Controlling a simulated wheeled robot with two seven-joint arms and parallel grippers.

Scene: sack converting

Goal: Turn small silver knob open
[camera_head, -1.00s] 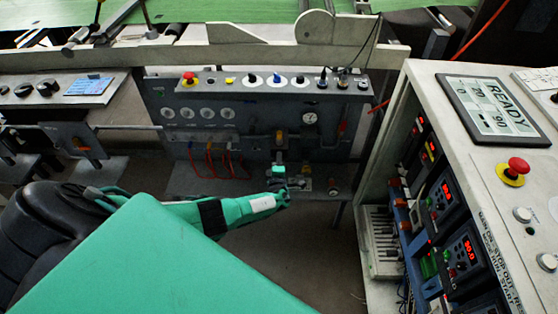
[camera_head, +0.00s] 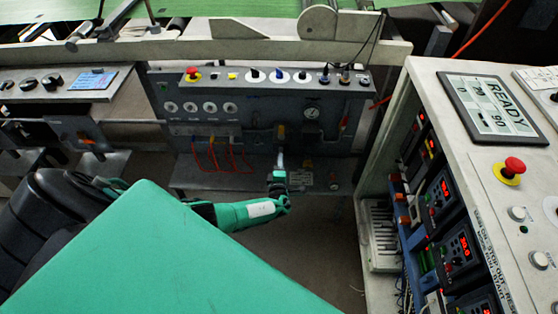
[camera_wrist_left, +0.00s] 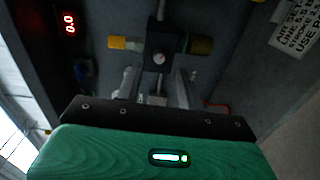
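A small silver round knob (camera_wrist_left: 158,58) sits on the front of a dark valve block, with a yellow fitting (camera_wrist_left: 120,43) on its left and a brass-coloured one (camera_wrist_left: 200,45) on its right. My left gripper (camera_wrist_left: 160,80) is open; its two grey fingers stand apart, below and to either side of the block, with nothing seen between their tips. In the head view, my left gripper (camera_head: 280,158) points at the lower middle of the grey panel, just below a yellow fitting (camera_head: 281,132). The knob is too small to make out there. My right gripper is not in view.
The grey panel (camera_head: 255,110) carries gauges, switches and a red emergency button (camera_head: 193,73). Red hoses (camera_head: 215,158) hang left of my gripper. A shelf (camera_head: 225,178) lies below. A control cabinet (camera_head: 440,90) with a READY screen stands at the right.

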